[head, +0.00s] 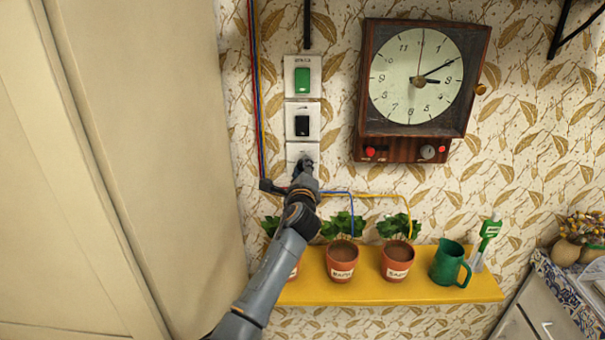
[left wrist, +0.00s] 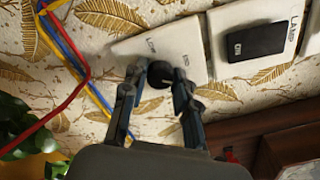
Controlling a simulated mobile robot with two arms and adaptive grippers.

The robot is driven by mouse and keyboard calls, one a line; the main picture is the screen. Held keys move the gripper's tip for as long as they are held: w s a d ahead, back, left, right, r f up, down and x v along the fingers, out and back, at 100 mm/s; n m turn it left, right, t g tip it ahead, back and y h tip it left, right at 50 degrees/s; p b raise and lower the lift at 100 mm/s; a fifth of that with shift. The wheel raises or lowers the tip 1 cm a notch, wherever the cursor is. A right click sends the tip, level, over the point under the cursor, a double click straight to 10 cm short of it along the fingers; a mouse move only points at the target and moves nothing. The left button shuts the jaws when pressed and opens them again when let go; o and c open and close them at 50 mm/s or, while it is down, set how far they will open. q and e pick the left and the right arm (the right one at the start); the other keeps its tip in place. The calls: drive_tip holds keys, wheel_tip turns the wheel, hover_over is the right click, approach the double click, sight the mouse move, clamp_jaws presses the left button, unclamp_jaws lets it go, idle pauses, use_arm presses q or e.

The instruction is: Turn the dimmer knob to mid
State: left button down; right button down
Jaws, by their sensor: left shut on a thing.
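The dimmer knob (left wrist: 160,75) is a round black knob on a white wall plate (left wrist: 195,38), seen in the left wrist view. In the head view its plate (head: 293,150) is the lowest of three stacked plates, and my gripper hides the knob there. My left gripper (head: 304,166) reaches up to this plate from below. In the left wrist view its two fingers (left wrist: 157,88) are on either side of the knob, closed on it. Which way the knob points cannot be told. My right gripper is not in view.
Above the dimmer plate are a black switch (head: 302,126) and a green switch (head: 302,81). Coloured wires (head: 256,100) run down the wall at left. A clock (head: 418,77) hangs at right. A yellow shelf (head: 440,293) below carries potted plants (head: 342,261) and a green jug (head: 447,262).

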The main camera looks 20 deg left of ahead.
use_arm(q)
drive_tip(key=shift+n+b, duration=1.6)
drive_tip(key=shift+n, duration=1.9)
drive_tip(key=c, duration=1)
unclamp_jaws()
drive_tip(key=shift+s, duration=0.1)
drive_tip(key=v, duration=1.2)
